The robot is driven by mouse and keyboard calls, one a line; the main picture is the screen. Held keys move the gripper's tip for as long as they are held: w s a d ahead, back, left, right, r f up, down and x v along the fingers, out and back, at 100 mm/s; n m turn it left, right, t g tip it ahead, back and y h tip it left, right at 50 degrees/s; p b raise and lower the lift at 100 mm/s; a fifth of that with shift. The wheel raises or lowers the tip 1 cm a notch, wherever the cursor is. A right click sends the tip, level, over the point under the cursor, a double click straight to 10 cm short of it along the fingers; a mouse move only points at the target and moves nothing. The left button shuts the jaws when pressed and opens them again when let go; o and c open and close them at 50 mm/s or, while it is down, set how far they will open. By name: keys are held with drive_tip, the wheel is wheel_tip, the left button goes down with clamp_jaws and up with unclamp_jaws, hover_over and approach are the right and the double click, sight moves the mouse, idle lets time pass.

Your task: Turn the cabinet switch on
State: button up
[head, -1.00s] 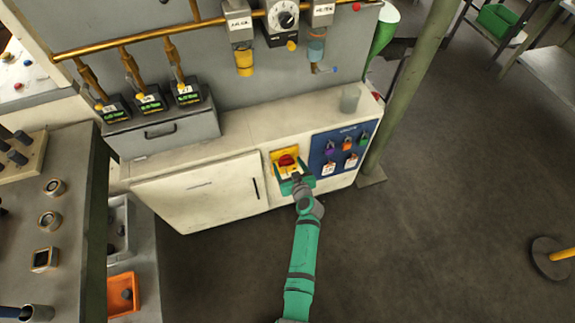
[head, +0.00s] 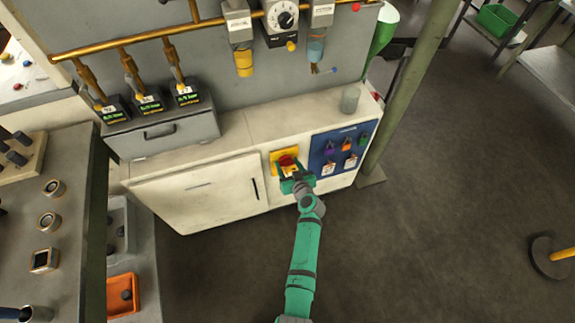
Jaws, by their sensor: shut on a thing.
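The cabinet switch is a red knob (head: 286,160) on a yellow plate (head: 277,156), set in the front of the cream cabinet (head: 198,194). My gripper (head: 288,171) is at the switch, in front of its lower part, and is shut on the red knob. The fingertips and the lower part of the knob are partly hidden by the gripper body. The exact angle of the knob is too small to tell.
A blue panel (head: 322,162) with several coloured padlocks and tags sits just right of the switch. A grey cup (head: 350,98) stands on the cabinet top. A green post (head: 412,80) rises at the cabinet's right end. The floor (head: 430,230) to the right is mostly clear.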

drive_tip(key=shift+w+d+m+y, duration=0.1)
drive_tip(key=shift+d+m+y, duration=0.25)
drive_tip(key=shift+m+y, duration=0.55)
drive_tip(key=m+y, duration=0.1)
drive_tip(key=m, duration=0.2)
drive_tip(key=m+y, duration=0.1)
drive_tip(key=shift+w+d+f+m+g+y, duration=0.15)
drive_tip(key=shift+d+m+g+y, duration=0.15)
drive_tip(key=shift+m, duration=0.1)
drive_tip(key=m, duration=0.1)
drive_tip(key=m+y, duration=0.1)
drive_tip(key=m, duration=0.1)
drive_tip(key=shift+d+f+m+t+y, duration=0.2)
drive_tip(key=shift+f+m+t+y, duration=0.1)
drive_tip(key=shift+t, duration=0.1)
drive_tip(key=shift+f+m+t+y, duration=0.2)
drive_tip(key=shift+m+t+y, duration=0.25)
drive_tip(key=shift+m, duration=0.85)
drive_tip(key=o, duration=1)
drive_tip(key=shift+a, duration=0.1)
drive_tip(key=shift+o, duration=0.2)
